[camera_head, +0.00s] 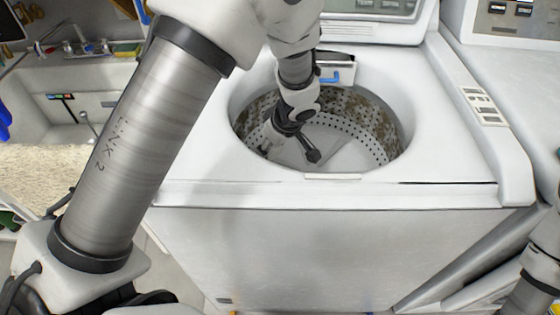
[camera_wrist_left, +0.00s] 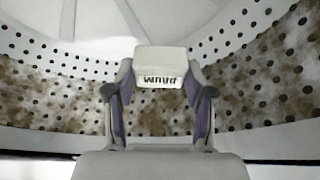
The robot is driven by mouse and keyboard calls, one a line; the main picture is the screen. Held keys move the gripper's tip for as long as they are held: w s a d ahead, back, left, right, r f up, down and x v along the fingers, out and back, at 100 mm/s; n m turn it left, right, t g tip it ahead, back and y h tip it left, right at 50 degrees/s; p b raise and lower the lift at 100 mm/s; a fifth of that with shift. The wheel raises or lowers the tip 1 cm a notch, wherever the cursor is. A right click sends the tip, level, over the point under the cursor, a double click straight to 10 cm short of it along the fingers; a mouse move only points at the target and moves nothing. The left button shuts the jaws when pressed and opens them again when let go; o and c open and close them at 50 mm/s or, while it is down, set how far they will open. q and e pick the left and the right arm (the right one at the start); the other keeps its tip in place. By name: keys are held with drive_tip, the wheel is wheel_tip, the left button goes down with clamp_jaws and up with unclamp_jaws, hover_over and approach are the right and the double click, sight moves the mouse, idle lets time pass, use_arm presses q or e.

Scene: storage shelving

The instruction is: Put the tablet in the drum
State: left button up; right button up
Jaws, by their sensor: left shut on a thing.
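The tablet (camera_wrist_left: 160,60) is a small white block with dark lettering on its near face. In the left wrist view it sits between the two fingers of my left gripper (camera_wrist_left: 159,85), which is shut on it. In the head view my left gripper (camera_head: 289,150) reaches down through the round opening of the white washing machine into the drum (camera_head: 357,118). The drum has a perforated light wall with brown stains and a pale bottom. The drum wall (camera_wrist_left: 240,85) also surrounds the gripper in the left wrist view. The tablet is hard to make out in the head view.
The white washer top (camera_head: 450,150) surrounds the opening, with a raised control panel (camera_head: 375,8) behind. Another white machine (camera_head: 520,85) stands to the right. A sink (camera_head: 75,110) is at the left. Part of my right arm shows at the lower right edge.

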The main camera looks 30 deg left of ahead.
use_arm(q)
wheel_tip(320, 180, down, 4)
drive_tip(key=shift+r, duration=0.1)
drive_tip(key=shift+b, duration=0.35)
drive_tip(key=shift+f+b, duration=0.65)
drive_tip(key=shift+b, duration=0.3)
drive_tip(key=o, duration=1)
